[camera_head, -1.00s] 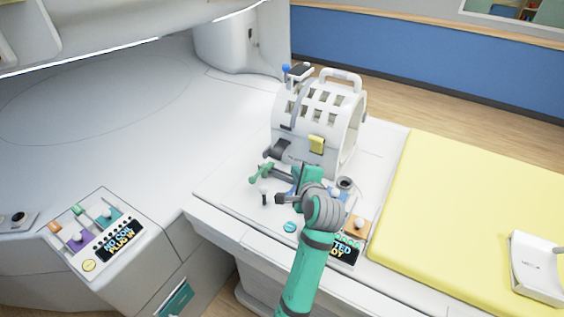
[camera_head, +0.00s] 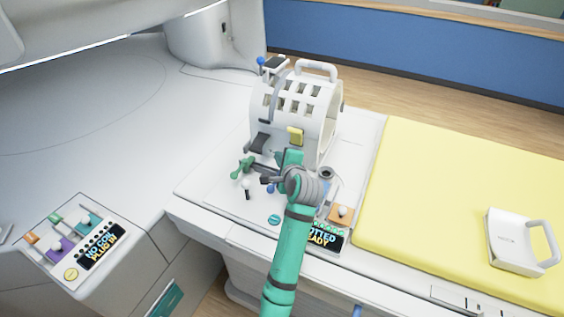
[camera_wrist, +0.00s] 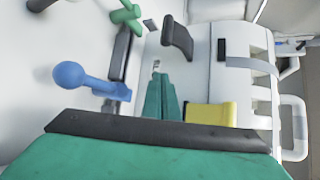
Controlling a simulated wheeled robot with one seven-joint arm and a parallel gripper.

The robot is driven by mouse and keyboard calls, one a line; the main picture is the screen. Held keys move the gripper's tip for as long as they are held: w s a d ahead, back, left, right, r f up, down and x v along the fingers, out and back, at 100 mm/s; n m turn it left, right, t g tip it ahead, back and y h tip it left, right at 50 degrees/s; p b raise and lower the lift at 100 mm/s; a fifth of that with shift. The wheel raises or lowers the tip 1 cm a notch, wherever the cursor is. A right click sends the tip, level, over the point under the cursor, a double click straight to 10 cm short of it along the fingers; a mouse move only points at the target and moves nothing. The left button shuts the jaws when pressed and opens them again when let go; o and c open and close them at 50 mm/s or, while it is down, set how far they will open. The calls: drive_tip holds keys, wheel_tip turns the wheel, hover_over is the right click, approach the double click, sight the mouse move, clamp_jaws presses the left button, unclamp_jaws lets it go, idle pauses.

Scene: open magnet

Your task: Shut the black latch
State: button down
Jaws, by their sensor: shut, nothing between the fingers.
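The black latch (camera_head: 258,143) is a dark curved tab at the lower left of the white slotted coil (camera_head: 290,104). In the wrist view the latch (camera_wrist: 177,37) stands out from the coil's side, above and slightly right of my fingertips. My gripper (camera_head: 290,155) is shut and empty, low in front of the coil, to the right of the latch and apart from it. Its teal fingers also show in the wrist view (camera_wrist: 161,88). A yellow latch (camera_head: 296,136) is just beyond my gripper; in the wrist view it (camera_wrist: 210,115) is right of the fingers.
A green handle (camera_head: 241,168) with a dark lever lies left of my gripper. A blue knob (camera_wrist: 68,75) sits near it. A white-topped switch (camera_head: 246,185) stands on the deck. A yellow pad (camera_head: 450,190) lies at the right, with a white handled piece (camera_head: 515,242) on it.

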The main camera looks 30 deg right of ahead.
sight(260, 144)
drive_tip(key=x, duration=0.2)
drive_tip(key=shift+w+f, duration=0.1)
drive_tip(key=shift+w, duration=0.15)
drive_tip(key=shift+w+a, duration=0.25)
drive_tip(key=shift+s+a+r, duration=0.1)
drive_tip(key=shift+a+r, duration=0.25)
drive_tip(key=shift+a, duration=0.4)
drive_tip(key=shift+a+r, duration=0.35)
drive_tip(key=shift+a, duration=0.4)
